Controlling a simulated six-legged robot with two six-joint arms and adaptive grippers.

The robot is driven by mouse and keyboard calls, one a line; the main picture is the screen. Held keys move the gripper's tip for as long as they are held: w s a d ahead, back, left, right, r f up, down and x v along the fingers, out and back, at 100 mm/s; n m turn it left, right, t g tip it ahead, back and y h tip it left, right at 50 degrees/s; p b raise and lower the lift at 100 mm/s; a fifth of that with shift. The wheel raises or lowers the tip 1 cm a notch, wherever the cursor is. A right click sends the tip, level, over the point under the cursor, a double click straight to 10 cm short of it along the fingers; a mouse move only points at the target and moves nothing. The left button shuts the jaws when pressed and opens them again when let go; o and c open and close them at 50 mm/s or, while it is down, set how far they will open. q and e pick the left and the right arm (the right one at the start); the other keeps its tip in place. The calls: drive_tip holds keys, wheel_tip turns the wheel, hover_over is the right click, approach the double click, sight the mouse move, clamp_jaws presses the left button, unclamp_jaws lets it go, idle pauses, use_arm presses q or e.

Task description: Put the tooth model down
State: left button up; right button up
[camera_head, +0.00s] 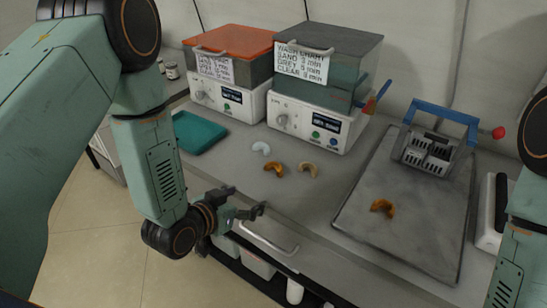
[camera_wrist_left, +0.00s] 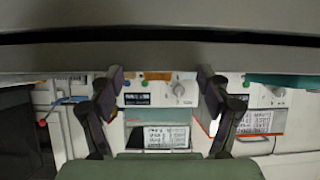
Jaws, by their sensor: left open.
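Several arch-shaped tooth models are in the head view. A white one (camera_head: 261,148), an amber one (camera_head: 274,169) and a tan one (camera_head: 308,169) lie close together on the grey counter (camera_head: 240,185). Another orange-brown one (camera_head: 382,207) lies alone on the grey slab (camera_head: 350,222) at the right. My left gripper (camera_head: 258,210) is at the counter's front edge, in front of the group and apart from it. In the left wrist view its fingers (camera_wrist_left: 160,88) are spread, with nothing between them. My right gripper is out of view; only part of that arm shows at the right edge.
Behind the models stand two white machines, one with an orange lid (camera_head: 230,41) and one with a grey lid (camera_head: 328,42). A teal tray (camera_head: 198,132) lies at the left.

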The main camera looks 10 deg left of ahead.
sight(275, 167)
use_arm(q)
drive_tip(key=r, duration=0.1)
drive_tip(key=w+r, duration=0.1)
drive_tip(key=shift+w+d+r+t+h, duration=0.1)
drive_tip(key=shift+w+r+t+h, duration=0.2)
drive_tip(key=shift+r+t, duration=0.1)
drive_tip(key=shift+w+r+m, duration=0.15)
drive_tip(key=shift+m, duration=0.15)
drive_tip(key=shift+w+d+r, duration=0.2)
drive_tip(key=shift+w+d, duration=0.3)
drive_tip(key=shift+d, duration=0.25)
drive_tip(key=shift+w+d+f, duration=0.25)
drive_tip(key=shift+w+d, duration=0.05)
drive_tip(key=shift+w, duration=0.15)
drive_tip(key=shift+w+f, duration=0.25)
drive_tip(key=shift+w, duration=0.45)
drive_tip(key=x, duration=0.4)
drive_tip(key=shift+w+d+r+b, duration=0.1)
drive_tip(key=shift+w+r+b, duration=0.15)
drive_tip(key=shift+w+b, duration=0.2)
drive_tip(key=shift+w+f, duration=0.1)
drive_tip(key=shift+w, duration=0.15)
